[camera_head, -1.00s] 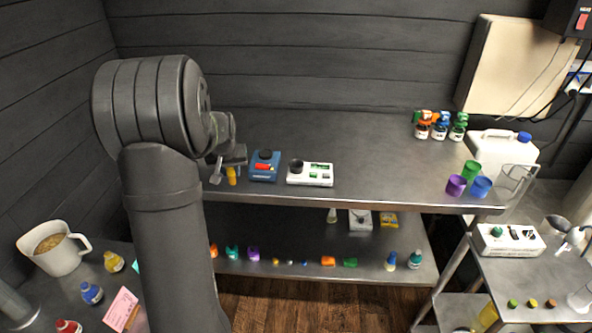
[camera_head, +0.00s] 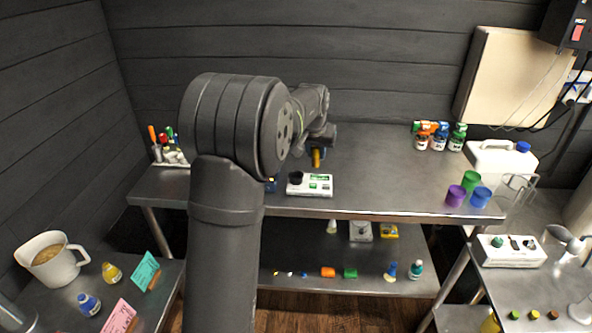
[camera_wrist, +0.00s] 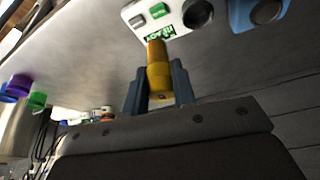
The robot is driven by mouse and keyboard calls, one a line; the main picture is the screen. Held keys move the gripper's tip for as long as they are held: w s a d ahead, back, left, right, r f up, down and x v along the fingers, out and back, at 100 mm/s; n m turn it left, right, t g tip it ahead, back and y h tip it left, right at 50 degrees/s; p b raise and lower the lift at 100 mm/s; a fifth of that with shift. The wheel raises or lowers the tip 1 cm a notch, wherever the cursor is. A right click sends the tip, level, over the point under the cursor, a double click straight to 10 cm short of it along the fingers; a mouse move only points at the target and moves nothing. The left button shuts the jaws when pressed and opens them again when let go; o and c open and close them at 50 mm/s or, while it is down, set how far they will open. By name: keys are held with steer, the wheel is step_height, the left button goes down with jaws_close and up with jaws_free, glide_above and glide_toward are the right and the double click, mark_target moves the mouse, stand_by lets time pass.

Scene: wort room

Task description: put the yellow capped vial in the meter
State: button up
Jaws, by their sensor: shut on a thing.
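My gripper (camera_head: 317,150) is shut on the yellow capped vial (camera_head: 316,158) and holds it off the upper bench, behind and slightly right of the white meter (camera_head: 322,186). In the wrist view the vial (camera_wrist: 158,75) is between the two fingers of my gripper (camera_wrist: 158,70). The white meter (camera_wrist: 168,14) lies beyond the vial there, with a round black well, green buttons and a display partly covered by the vial. A blue device (camera_head: 271,185) stands left of the meter, mostly hidden by my arm. It shows more fully in the wrist view (camera_wrist: 240,14).
Purple (camera_head: 456,195), green (camera_head: 470,180) and blue (camera_head: 480,196) cups stand at the bench's right. Small bottles (camera_head: 439,138) stand behind them, near a white jug (camera_head: 500,160). A tool holder (camera_head: 172,158) is at the left end. The bench middle is clear.

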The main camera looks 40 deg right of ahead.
steer(key=shift+w+a+f, duration=0.25)
steer(key=shift+w+f, duration=1)
steer(key=shift+f, duration=0.15)
steer(key=shift+w+a+f, duration=0.2)
steer(key=shift+w+f, duration=1)
steer(key=shift+f, duration=0.25)
steer(key=shift+w+a+f, duration=0.25)
steer(key=shift+w+f, duration=1)
steer(key=shift+f, duration=0.15)
steer(key=shift+f, duration=0.3)
steer(key=o, duration=0.8)
steer(key=shift+o, duration=0.2)
steer(key=v, duration=1.2)
steer(key=shift+r, duration=0.35)
steer(key=shift+w, duration=0.1)
